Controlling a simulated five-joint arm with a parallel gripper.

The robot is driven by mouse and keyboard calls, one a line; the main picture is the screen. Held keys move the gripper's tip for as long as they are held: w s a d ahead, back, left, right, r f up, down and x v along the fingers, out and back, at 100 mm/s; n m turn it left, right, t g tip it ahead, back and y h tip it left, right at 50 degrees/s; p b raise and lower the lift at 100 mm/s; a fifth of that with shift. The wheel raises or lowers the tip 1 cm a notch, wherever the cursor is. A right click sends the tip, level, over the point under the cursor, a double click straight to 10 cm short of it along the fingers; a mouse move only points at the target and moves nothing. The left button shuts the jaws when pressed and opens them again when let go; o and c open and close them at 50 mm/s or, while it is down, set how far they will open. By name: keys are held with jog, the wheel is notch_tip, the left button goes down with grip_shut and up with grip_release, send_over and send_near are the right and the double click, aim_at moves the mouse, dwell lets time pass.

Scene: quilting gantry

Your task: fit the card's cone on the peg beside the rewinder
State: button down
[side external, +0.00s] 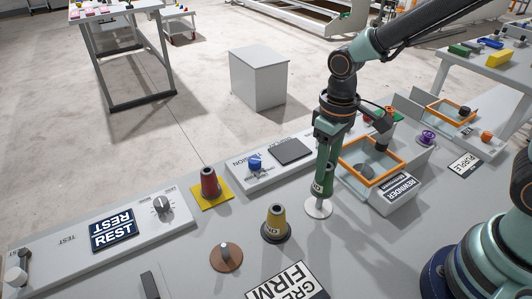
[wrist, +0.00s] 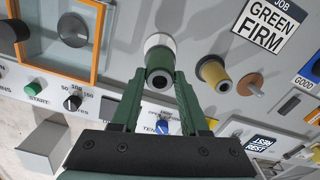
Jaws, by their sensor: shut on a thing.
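My gripper (side external: 325,150) is shut on a green cone (side external: 322,180), and it also shows in the wrist view (wrist: 160,82). The cone (wrist: 160,58) hangs upright between the fingers, directly over a white disc (side external: 318,209) beside the rewinder (side external: 398,192). The disc (wrist: 157,40) shows behind the cone in the wrist view. Any peg on it is hidden, and I cannot tell whether the cone touches the disc. The card (side external: 287,283) lies at the front and reads GREEN FIRM; it shows more fully in the wrist view (wrist: 268,28).
A yellow cone (side external: 276,222) stands left of the white disc. A brown disc with a bare peg (side external: 226,256) is farther left. A red cone (side external: 209,183) stands on a yellow square. The tension panel (side external: 236,172) and the rewinder's orange frame (side external: 350,157) are close behind.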

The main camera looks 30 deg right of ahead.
aim_at(324, 182)
jog(key=shift+f, duration=2.75)
jog(key=shift+c, duration=1.7)
grip_release()
notch_tip(324, 182, up, 12)
jog(key=s+d+r+m+t, duration=0.3)
jog(key=d+r, duration=0.4)
jog(key=d, duration=0.3)
jog(key=shift+s+r+t, duration=0.15)
jog(key=shift+s+t, duration=0.35)
jog(key=shift+t, duration=0.8)
